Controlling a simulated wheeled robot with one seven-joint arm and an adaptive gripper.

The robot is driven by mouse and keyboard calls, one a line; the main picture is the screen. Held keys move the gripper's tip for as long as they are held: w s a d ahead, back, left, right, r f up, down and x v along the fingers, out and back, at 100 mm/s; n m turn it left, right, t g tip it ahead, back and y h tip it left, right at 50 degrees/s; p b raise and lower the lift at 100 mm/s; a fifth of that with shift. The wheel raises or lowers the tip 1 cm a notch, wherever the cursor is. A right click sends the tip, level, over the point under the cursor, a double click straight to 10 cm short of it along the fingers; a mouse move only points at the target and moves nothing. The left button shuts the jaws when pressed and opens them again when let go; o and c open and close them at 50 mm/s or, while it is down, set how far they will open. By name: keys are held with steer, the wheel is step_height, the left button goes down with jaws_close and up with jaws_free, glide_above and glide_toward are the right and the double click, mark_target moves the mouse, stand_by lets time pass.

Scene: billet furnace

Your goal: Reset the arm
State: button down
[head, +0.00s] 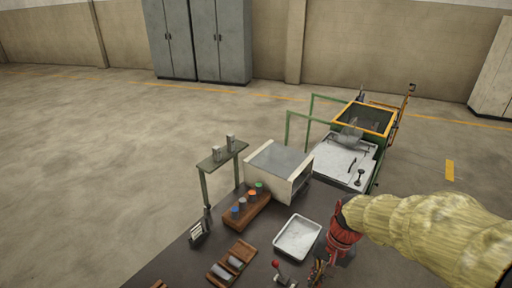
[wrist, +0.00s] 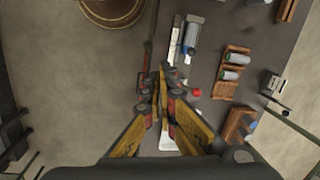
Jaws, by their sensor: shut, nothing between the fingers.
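My arm in its pale yellow sleeve comes in from the right of the head view. My gripper (wrist: 162,78) is shut and empty in the wrist view, its yellow fingers meeting at the tips and pointing down over the left edge of the dark table (wrist: 217,20). In the head view my gripper (head: 319,269) is small and partly hidden, low in the picture beside the white tray. I cannot tell its exact height above the table.
The white tray (head: 298,238), a wooden rack with coloured caps (head: 247,209) and a wooden holder with grey cylinders (head: 233,264) are on the table. A box-shaped furnace (head: 278,168) stands behind. A green-framed cart (head: 345,160) stands back right. Open floor lies left.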

steer(key=s+d+r+n+t+h+b, duration=0.1)
steer(key=s+n+t+b, duration=0.3)
steer(key=s+b, duration=0.7)
steer(key=d+t+h+b, duration=0.1)
steer(key=b, duration=0.2)
steer(key=shift+s+d+n+t, duration=0.15)
steer(key=shift+n+t, duration=0.25)
